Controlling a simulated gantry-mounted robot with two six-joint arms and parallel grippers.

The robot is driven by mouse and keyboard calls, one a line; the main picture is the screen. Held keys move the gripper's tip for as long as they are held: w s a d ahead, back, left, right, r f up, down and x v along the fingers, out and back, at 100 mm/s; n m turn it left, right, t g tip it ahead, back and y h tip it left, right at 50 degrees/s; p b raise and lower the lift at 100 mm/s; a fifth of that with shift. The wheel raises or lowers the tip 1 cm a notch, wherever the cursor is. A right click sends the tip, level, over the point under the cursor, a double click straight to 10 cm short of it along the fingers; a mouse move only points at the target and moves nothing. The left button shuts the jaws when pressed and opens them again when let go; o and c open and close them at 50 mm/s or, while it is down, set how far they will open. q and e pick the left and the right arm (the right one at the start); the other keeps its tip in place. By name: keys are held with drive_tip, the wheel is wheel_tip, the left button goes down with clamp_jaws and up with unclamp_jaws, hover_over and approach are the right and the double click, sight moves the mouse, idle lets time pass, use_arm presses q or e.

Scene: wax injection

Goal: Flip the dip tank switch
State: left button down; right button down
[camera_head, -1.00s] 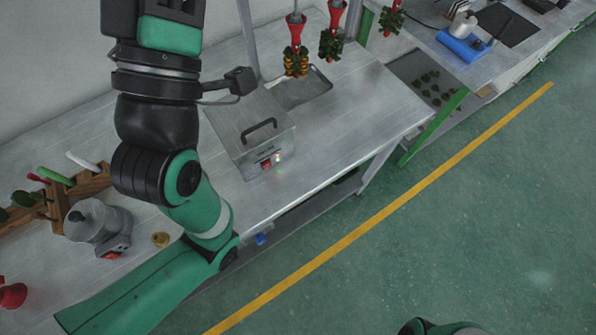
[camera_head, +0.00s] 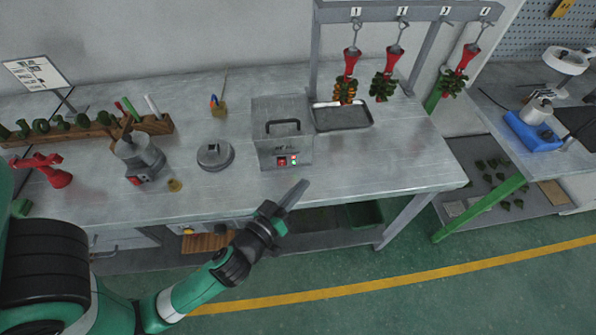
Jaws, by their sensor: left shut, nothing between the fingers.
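The dip tank (camera_head: 284,133) is a grey metal box with a black lid handle, standing on the workbench in the middle of the view. On its front, the red switch (camera_head: 282,161) sits beside small lit indicators (camera_head: 294,159), one red and one green. My left gripper (camera_head: 296,193) is shut and empty. It is in front of the bench edge, below and to the right of the switch in the picture, apart from the tank. My right gripper is not in view.
A shallow metal tray (camera_head: 342,117) lies right of the tank, under wax trees (camera_head: 386,76) hanging from a numbered rack (camera_head: 408,12). A round grey lid (camera_head: 215,154) and a metal pot (camera_head: 138,158) stand to the left. The bench front right of the tank is clear.

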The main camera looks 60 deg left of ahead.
sight(282, 163)
use_arm(q)
drive_tip(key=s+f+g, duration=0.1)
drive_tip(key=s+f, duration=0.3)
drive_tip(key=f, duration=0.1)
drive_tip(key=shift+s+a+f+g, duration=0.15)
drive_tip(key=shift+f+g, duration=0.05)
drive_tip(key=shift+g, duration=0.1)
drive_tip(key=shift+a+r, duration=0.1)
drive_tip(key=a+p, duration=0.2)
drive_tip(key=p, duration=0.2)
drive_tip(key=w+a+r+p, duration=0.1)
drive_tip(key=a+p, duration=0.1)
drive_tip(key=p, duration=0.2)
drive_tip(key=w+a+p, duration=0.1)
drive_tip(key=a+p, duration=0.2)
drive_tip(key=p, duration=0.1)
drive_tip(key=shift+w+r+p, duration=0.15)
drive_tip(key=shift+r+p, duration=0.05)
drive_tip(key=shift+p, duration=0.1)
drive_tip(key=shift+w+a+p, duration=0.15)
drive_tip(key=shift+a+p, duration=0.35)
drive_tip(key=shift+p, duration=0.05)
drive_tip(key=shift+a+f, duration=0.1)
drive_tip(key=shift+f, duration=0.1)
